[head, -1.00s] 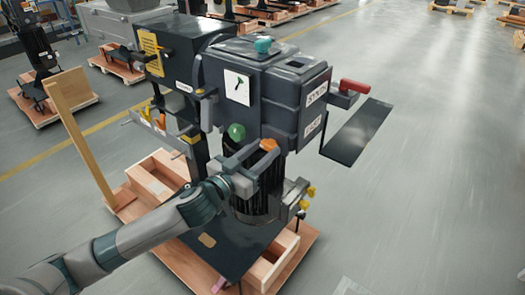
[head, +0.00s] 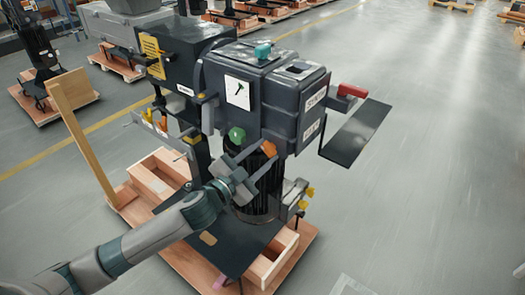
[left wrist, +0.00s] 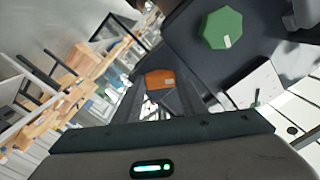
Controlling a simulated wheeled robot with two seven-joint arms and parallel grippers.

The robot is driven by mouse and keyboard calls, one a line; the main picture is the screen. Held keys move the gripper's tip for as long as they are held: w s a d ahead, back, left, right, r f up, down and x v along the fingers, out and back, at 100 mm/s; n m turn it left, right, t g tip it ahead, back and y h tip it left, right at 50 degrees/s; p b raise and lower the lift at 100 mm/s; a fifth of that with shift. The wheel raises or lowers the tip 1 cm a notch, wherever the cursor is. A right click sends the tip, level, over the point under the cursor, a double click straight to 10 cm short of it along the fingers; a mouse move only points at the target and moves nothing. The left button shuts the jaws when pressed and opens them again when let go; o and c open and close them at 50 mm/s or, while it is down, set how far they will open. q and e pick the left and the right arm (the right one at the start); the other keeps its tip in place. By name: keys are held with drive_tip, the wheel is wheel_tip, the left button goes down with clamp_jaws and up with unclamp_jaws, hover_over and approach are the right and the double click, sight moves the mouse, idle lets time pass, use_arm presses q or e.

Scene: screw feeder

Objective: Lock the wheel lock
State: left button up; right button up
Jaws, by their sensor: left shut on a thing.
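A dark grey screw feeder machine (head: 285,105) stands on a wooden pallet. An orange knob (head: 268,148) sits below its main box, right of a green octagonal knob (head: 237,135). My left gripper (head: 270,151) reaches up from the lower left, its two fingers on either side of the orange knob and shut on it. In the left wrist view the orange knob (left wrist: 160,79) lies between the fingers, and the green knob (left wrist: 223,28) is apart from them. No part is labelled as the wheel lock. My right gripper is out of view.
A red handle (head: 353,90) and a dark flat plate (head: 357,133) stick out at the right. Yellow knobs (head: 307,195) are low on the right side. A teal knob (head: 263,49) is on top. A wooden post (head: 80,135) rises at the left. The floor at right is clear.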

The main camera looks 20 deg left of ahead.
use_arm(q)
drive_tip(key=m+p, duration=0.2)
drive_tip(key=m, duration=0.4)
drive_tip(key=shift+m, duration=0.3)
drive_tip(key=m+p, duration=0.2)
drive_tip(key=m, duration=0.2)
drive_tip(key=shift+f+m, duration=0.1)
drive_tip(key=shift+m, duration=0.2)
drive_tip(key=o, duration=1.1)
drive_tip(key=shift+c, duration=0.2)
drive_tip(key=shift+s, duration=0.1)
